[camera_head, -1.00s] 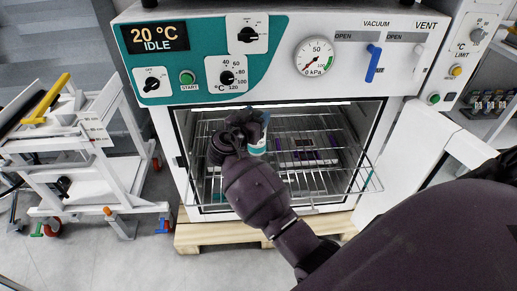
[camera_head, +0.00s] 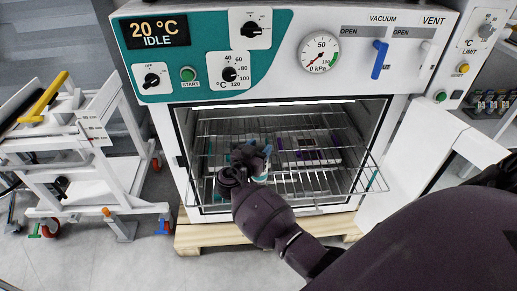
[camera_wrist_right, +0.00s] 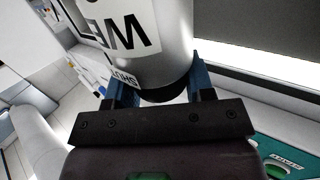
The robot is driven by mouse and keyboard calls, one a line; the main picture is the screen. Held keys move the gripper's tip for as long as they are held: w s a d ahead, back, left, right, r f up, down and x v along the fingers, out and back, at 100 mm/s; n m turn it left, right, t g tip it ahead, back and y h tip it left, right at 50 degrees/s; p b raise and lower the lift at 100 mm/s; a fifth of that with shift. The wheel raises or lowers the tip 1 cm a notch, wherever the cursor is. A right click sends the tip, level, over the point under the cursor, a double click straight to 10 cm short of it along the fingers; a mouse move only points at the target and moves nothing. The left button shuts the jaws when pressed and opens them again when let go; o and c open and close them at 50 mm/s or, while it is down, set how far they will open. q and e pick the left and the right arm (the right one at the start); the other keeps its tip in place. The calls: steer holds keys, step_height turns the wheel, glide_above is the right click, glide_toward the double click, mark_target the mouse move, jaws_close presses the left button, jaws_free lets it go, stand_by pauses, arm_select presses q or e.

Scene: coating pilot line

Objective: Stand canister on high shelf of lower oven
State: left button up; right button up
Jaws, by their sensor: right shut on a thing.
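My right gripper (camera_head: 252,158) is in front of the lower oven's (camera_head: 180,140) open chamber, over the front of a wire shelf (camera_head: 325,183). In the right wrist view the canister (camera_wrist_right: 178,55) is silver-grey with a white, black-lettered label, between the two blue fingers (camera_wrist_right: 160,85). I cannot tell whether it touches the shelf. My left gripper is not in view.
A flat grey item with purple parts (camera_head: 307,149) lies farther back on the wire shelf. The white oven door (camera_head: 400,150) stands open at the right. A white cart (camera_head: 85,150) stands at the left. The shelf's right front is bare.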

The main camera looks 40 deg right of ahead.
steer(key=shift+f, duration=0.1)
steer(key=o, duration=1)
steer(key=shift+f, duration=0.1)
steer(key=shift+c, duration=0.2)
steer(key=o, duration=0.4)
